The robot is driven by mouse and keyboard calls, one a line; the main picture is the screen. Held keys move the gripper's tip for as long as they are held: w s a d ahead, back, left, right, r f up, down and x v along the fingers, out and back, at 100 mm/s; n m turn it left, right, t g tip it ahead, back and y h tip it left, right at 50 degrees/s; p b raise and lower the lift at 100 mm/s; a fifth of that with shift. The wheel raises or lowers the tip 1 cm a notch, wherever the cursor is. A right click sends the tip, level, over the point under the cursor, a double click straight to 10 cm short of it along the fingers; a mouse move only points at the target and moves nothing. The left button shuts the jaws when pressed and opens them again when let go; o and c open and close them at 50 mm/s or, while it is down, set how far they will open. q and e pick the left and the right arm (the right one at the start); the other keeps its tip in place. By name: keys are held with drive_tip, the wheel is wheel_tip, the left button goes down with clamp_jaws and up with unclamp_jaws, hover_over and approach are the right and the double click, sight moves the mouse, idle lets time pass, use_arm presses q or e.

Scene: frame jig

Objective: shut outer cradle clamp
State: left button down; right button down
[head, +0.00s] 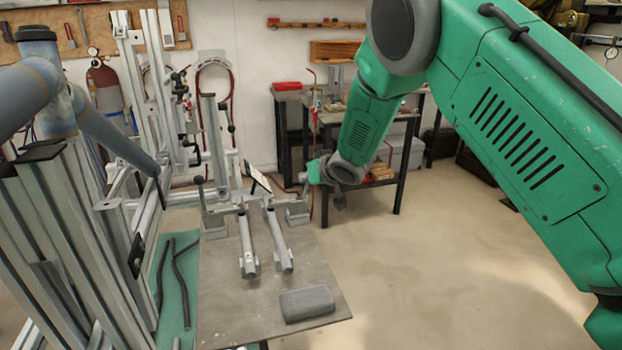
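The frame jig shows two small grey clamp-like cradles on its near part, a left one (214,222) and a right one (297,212). Each has an upright lever with a dark knob. Which one is the outer cradle clamp is not clear, nor whether either is closed. My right gripper (338,200), small and dark at the end of my green arm, is just right of the right cradle, close to its lever. Contact cannot be told. Its fingers are too small to read. My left gripper is not in view.
Two grey rails (247,245) run forward over a metal table (220,310) with a grey block (307,304). Blue-grey tubes (110,135) and tall aluminium posts (60,250) crowd the left. A dark bench (395,170) stands behind my gripper.

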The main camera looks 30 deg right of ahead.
drive_tip(key=shift+w+a+r+h, duration=0.15)
drive_tip(key=shift+a+r+h, duration=0.1)
drive_tip(key=shift+a+h, duration=0.1)
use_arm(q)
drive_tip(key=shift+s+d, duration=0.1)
use_arm(e)
drive_tip(key=shift+a+n, duration=0.4)
idle(0.6)
drive_tip(key=c, duration=1.9)
unclamp_jaws()
drive_tip(key=shift+c, duration=0.2)
drive_tip(key=o, duration=0.3)
drive_tip(key=shift+h, duration=0.25)
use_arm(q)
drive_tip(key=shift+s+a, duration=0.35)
use_arm(e)
drive_tip(key=shift+s+a+r, duration=0.1)
drive_tip(key=shift+s+a, duration=0.1)
drive_tip(key=shift+a, duration=0.05)
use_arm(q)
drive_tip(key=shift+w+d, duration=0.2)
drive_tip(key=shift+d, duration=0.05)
use_arm(e)
drive_tip(key=v, duration=1.2)
drive_tip(key=shift+d, duration=0.1)
